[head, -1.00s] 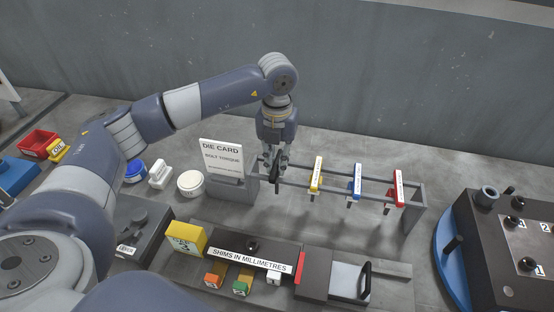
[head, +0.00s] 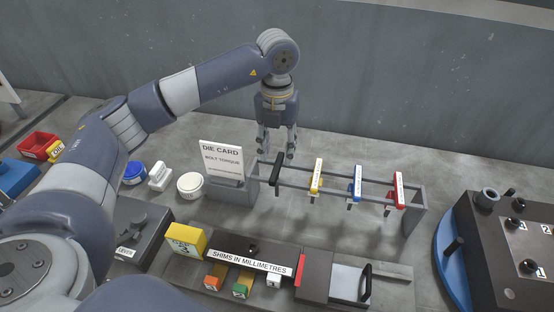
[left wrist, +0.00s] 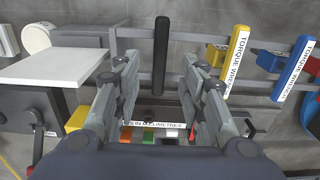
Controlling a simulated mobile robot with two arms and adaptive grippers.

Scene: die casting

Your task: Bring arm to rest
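My left gripper (head: 277,150) points down behind the grey rack (head: 335,187), with its fingers apart and nothing between them. In the left wrist view the two fingers of the left gripper (left wrist: 157,85) are also spread wide. A black-handled tool (head: 278,172) hangs on the rack's left end, in front of the fingers and clear of them. It also shows in the left wrist view (left wrist: 160,55), upright beyond the fingertips. My right gripper is not in view.
Yellow (head: 317,175), blue (head: 356,182) and red (head: 398,190) torque wrenches hang along the rack. The die card (head: 221,158) stands at the rack's left. A shim tray (head: 248,262) lies in front. A dark block with knobs (head: 515,245) is at right. The grey wall is behind.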

